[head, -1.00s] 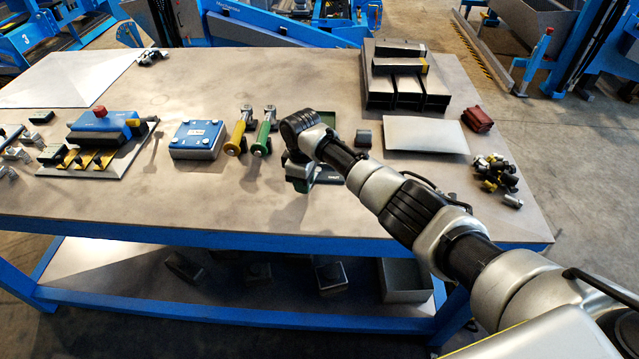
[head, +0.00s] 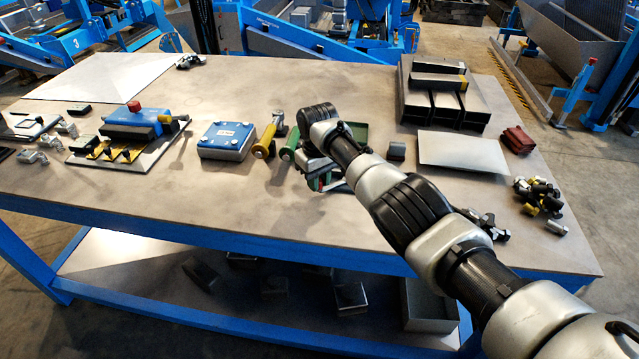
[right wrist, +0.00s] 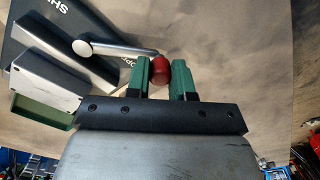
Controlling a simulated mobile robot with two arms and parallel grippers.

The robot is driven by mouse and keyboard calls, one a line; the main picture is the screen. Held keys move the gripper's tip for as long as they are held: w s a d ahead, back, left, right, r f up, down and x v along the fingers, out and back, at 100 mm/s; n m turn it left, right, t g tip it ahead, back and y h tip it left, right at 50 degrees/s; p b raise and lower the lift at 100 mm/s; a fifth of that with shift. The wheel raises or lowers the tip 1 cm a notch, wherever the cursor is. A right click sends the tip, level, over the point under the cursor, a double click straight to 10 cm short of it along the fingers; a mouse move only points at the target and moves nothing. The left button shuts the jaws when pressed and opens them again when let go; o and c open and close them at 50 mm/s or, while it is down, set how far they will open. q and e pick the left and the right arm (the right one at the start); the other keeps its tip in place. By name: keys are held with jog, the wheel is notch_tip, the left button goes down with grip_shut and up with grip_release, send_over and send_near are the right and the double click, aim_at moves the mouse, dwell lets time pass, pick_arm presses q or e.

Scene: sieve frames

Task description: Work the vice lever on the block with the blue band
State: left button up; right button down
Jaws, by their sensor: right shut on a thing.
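My right gripper (head: 322,180) is low over the front middle of the table, mostly hidden behind its own wrist in the head view. In the right wrist view its two green fingers (right wrist: 170,80) are shut on a red ball knob (right wrist: 159,69). The knob ends a silver lever (right wrist: 115,49), whose round pivot lies to the left. The lever sits by a dark plate (right wrist: 45,35) with partly hidden pale lettering and a grey metal block (right wrist: 47,82). I see no blue band on this block from here. My left gripper is out of view.
A pale plate (head: 462,152), steel channels (head: 435,95) and loose fittings (head: 538,195) lie right. The table's front left is clear.

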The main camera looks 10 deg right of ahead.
dwell(0.3)
jog(key=c, duration=1)
grip_release()
jog(key=shift+r, duration=0.1)
notch_tip(320, 180, up, 11)
jog(key=shift+f+b, duration=0.15)
jog(key=shift+b, duration=0.3)
jog(key=shift+f, duration=0.15)
